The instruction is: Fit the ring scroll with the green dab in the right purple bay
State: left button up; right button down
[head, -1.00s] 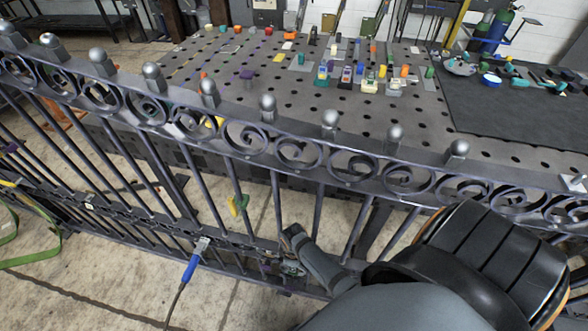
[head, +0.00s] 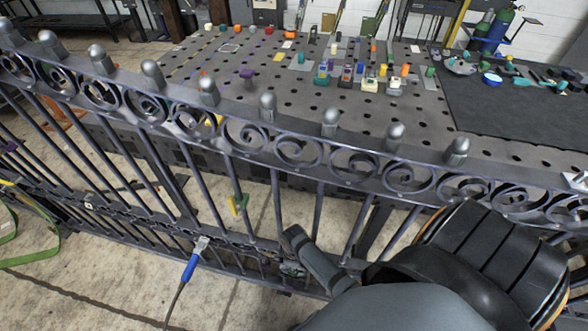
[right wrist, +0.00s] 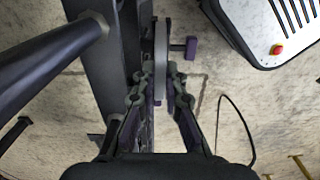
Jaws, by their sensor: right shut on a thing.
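In the right wrist view my right gripper (right wrist: 159,82) is shut on a grey ring scroll (right wrist: 161,45), seen edge-on between the fingertips. Its green dab cannot be made out there. A small purple block (right wrist: 191,47) sticks out to the right of the scroll. The dark gate bars (right wrist: 108,60) run close along the left. In the head view my right gripper (head: 291,268) is low at the gate's lower rail, partly hidden by my arm. A purple mark (head: 12,147) shows on the gate at far left. I cannot tell which bay is the right one. My left gripper is out of view.
The gate's top rail with scrolls and knobs (head: 268,108) crosses the view. A blue-handled clamp (head: 191,265) hangs on the lower rail. A perforated table (head: 280,90) with small parts stands behind. Concrete floor is open in front.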

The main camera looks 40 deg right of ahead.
jog(key=shift+f+b, duration=0.3)
jog(key=shift+f, duration=0.35)
dwell(0.4)
jog(key=c, duration=1.3)
grip_release()
jog(key=shift+c, duration=0.2)
jog(key=shift+r, duration=0.3)
notch_tip(320, 180, up, 12)
jog(key=shift+f, duration=0.25)
